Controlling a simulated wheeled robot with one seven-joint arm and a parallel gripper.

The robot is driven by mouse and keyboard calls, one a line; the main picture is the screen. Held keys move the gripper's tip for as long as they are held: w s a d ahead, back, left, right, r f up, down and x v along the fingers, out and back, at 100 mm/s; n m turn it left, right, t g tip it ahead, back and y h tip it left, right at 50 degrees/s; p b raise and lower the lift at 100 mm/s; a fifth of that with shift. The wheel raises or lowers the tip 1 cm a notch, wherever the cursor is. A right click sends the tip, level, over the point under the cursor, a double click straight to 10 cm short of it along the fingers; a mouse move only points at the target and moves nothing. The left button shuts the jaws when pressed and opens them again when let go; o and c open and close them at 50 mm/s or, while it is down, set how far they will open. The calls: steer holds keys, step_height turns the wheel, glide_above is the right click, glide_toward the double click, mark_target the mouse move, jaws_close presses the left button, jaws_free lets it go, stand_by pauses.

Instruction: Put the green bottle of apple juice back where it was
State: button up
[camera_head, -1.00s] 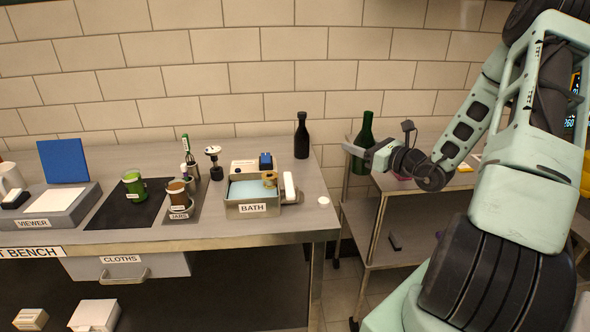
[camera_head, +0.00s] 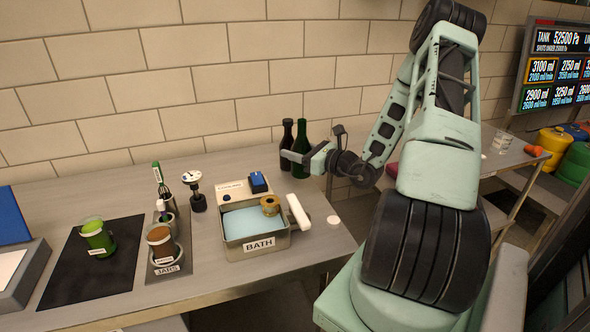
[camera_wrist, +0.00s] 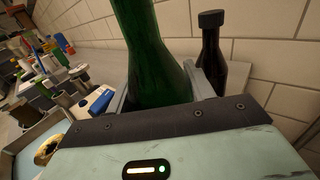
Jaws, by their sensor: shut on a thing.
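The green bottle (camera_head: 300,142) is upright in my gripper (camera_head: 296,158), near the back right corner of the bench. In the wrist view the green bottle (camera_wrist: 150,60) stands between the jaws, which are shut on it; its top is cut off by the frame. A dark brown bottle with a black cap (camera_head: 286,144) stands just left of it in the head view, and right of it in the wrist view (camera_wrist: 210,58). I cannot tell whether the green bottle's base touches the bench.
A lower side table (camera_head: 510,158) stands at right.

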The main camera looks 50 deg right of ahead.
mark_target(298, 166)
steer(key=shift+f, duration=2.55)
steer(key=shift+f, duration=0.15)
steer(key=o, duration=1.3)
steer(key=shift+s, duration=0.2)
steer(key=s, duration=0.4)
steer(key=s+d+b, duration=0.1)
steer(key=s, duration=0.6)
steer(key=shift+s+d+b, duration=0.25)
steer(key=shift+s+b, duration=0.1)
steer(key=shift+b, duration=0.05)
